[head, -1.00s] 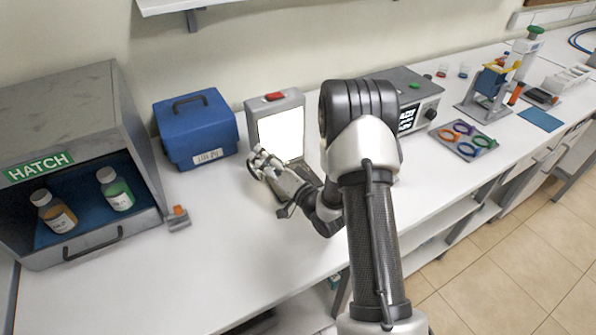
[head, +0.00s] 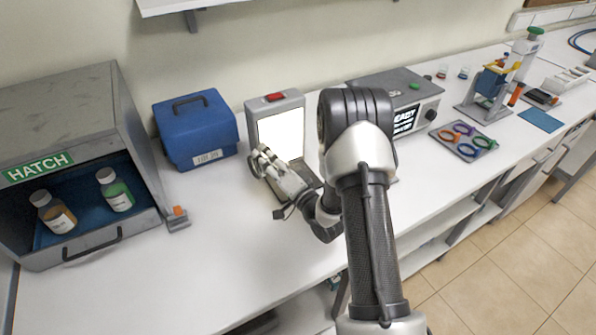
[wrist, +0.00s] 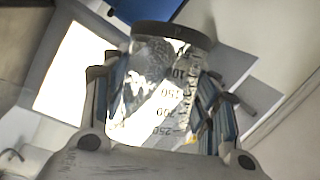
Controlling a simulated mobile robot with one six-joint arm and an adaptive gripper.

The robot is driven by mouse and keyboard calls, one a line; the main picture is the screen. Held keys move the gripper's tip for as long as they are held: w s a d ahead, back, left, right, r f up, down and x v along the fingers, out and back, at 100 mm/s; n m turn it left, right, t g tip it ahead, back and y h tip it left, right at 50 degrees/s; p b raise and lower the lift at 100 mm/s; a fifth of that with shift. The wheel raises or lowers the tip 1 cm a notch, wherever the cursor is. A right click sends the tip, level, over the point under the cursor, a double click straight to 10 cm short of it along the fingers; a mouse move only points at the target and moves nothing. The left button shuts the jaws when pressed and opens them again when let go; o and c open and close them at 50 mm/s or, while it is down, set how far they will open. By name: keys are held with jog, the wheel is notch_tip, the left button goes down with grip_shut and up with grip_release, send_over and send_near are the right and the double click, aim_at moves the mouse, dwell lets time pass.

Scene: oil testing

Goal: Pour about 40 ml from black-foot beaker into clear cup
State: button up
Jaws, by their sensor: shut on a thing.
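The black-foot beaker (wrist: 160,85) is clear glass with dark volume marks. My gripper (wrist: 160,108) is shut on the beaker's sides, one finger on each side. In the head view my gripper (head: 262,170) is in front of the lit white panel, and the beaker there is small and mostly covered. The liquid level is hard to tell. I cannot pick out the clear cup.
The lit panel stand (head: 281,134) is close behind my gripper. A blue case (head: 196,130) and an open hatch box (head: 62,150) with two bottles stand left. A grey instrument (head: 405,105) stands right. The counter's front left is clear.

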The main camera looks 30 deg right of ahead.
jog(key=shift+r, duration=0.2)
jog(key=shift+s+d+r+m+t+b, duration=0.1)
jog(key=shift+d+r+m+t+b, duration=0.2)
jog(key=shift+d+m, duration=0.3)
jog(key=shift+s+d+r+m+t+b, duration=0.15)
jog(key=shift+d+m+t+b, duration=0.2)
jog(key=shift+m, duration=0.35)
dwell(0.6)
